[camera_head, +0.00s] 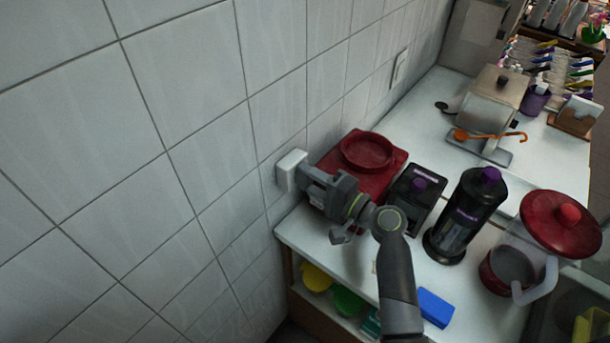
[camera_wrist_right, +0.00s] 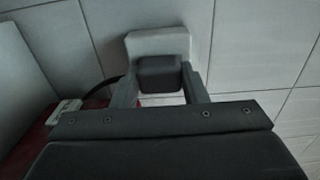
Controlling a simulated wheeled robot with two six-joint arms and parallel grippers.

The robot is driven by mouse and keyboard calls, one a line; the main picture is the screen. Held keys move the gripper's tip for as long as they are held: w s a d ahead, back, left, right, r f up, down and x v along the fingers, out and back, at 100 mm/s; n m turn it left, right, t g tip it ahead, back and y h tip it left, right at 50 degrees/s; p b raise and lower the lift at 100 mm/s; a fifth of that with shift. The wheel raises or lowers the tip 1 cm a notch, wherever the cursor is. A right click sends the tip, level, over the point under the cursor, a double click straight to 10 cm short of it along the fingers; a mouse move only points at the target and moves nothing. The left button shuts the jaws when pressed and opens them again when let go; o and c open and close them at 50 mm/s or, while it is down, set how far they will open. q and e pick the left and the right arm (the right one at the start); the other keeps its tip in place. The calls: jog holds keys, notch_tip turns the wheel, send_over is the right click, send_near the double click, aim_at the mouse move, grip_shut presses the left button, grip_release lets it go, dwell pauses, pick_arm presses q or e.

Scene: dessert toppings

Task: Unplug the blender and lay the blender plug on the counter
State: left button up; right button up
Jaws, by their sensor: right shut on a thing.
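The blender plug (camera_wrist_right: 158,75) is a dark block between my right gripper's fingers, in front of a white wall socket (camera_wrist_right: 137,44). A dark cord runs from it to the left in the wrist view. My right gripper (camera_head: 304,178) is shut on the plug and reaches the white socket (camera_head: 289,168) on the tiled wall. I cannot tell whether the plug is fully seated. My left gripper is out of view.
The counter's back-left area is clear.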

aim_at(311, 180)
jog(key=shift+p+v, duration=0.3)
jog(key=shift+v, duration=2.75)
jog(key=shift+s+d+g+h+p, duration=0.4)
jog(key=shift+g+h+p, duration=0.45)
jog(key=shift+p, duration=1.2)
jog(key=shift+s+d+g+h+p, duration=0.15)
jog(key=shift+s+g+h+p, duration=0.65)
jog(key=shift+p, duration=1.25)
jog(key=shift+s+d+g+h+p, duration=0.1)
jog(key=shift+d+g+h+p, duration=0.3)
jog(key=shift+h+p, duration=1.2)
jog(key=shift+s+y+p, duration=0.1)
jog(key=shift+y+p, duration=0.35)
jog(key=shift+y, duration=0.1)
jog(key=s, duration=0.2)
jog(key=s+d, duration=0.1)
jog(key=shift+s, duration=0.4)
